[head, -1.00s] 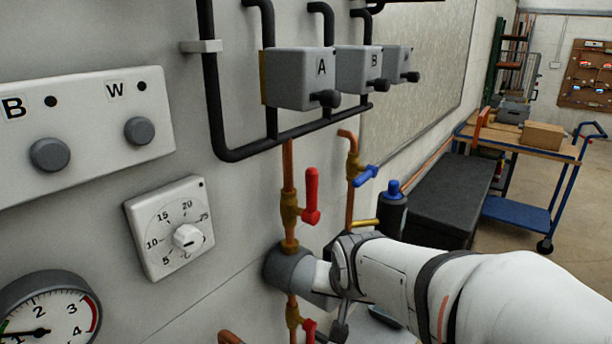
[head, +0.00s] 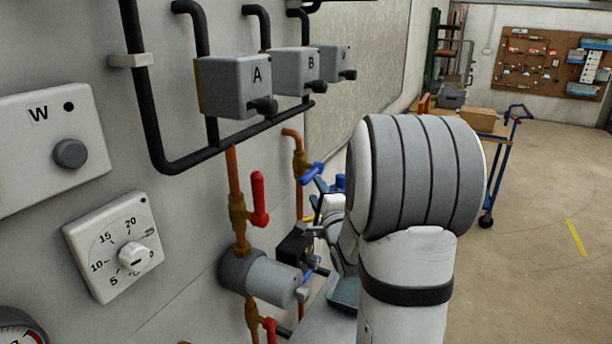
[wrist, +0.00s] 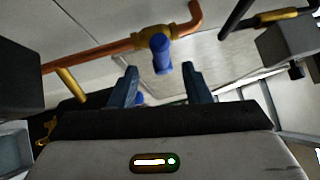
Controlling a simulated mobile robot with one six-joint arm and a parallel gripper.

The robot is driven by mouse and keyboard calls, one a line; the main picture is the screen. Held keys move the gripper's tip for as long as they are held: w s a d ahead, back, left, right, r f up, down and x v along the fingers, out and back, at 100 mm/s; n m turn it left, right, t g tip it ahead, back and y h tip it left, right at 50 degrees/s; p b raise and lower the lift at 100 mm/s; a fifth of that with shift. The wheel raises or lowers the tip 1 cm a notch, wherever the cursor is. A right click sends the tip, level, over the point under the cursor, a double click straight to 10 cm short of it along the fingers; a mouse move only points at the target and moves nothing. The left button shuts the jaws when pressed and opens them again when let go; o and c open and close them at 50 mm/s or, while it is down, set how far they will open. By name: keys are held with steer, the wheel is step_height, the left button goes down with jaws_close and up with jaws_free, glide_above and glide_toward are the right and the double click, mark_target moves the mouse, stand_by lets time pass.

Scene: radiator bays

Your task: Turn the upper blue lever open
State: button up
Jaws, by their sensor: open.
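The upper blue lever (head: 312,173) sits on a brass valve (head: 300,163) on the right-hand copper pipe. It sticks out to the right, across the upright pipe. In the wrist view the blue lever (wrist: 162,56) points toward my gripper (wrist: 159,68). The two dark blue fingers stand apart, one on each side of the lever's near end, with nothing held. I cannot tell whether they touch it.
Grey boxes (head: 236,86) and black pipes hang above. A lower red lever (head: 269,328) shows at the bottom. Open floor lies to the right.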

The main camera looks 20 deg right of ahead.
mark_target(309, 176)
steer(key=w, duration=0.2)
steer(key=w+p, duration=0.1)
steer(key=w, duration=0.2)
steer(key=w+d+r+p, duration=0.1)
steer(key=w, duration=0.1)
steer(key=shift+w, duration=0.3)
steer(key=shift+c, duration=0.2)
jaws_close()
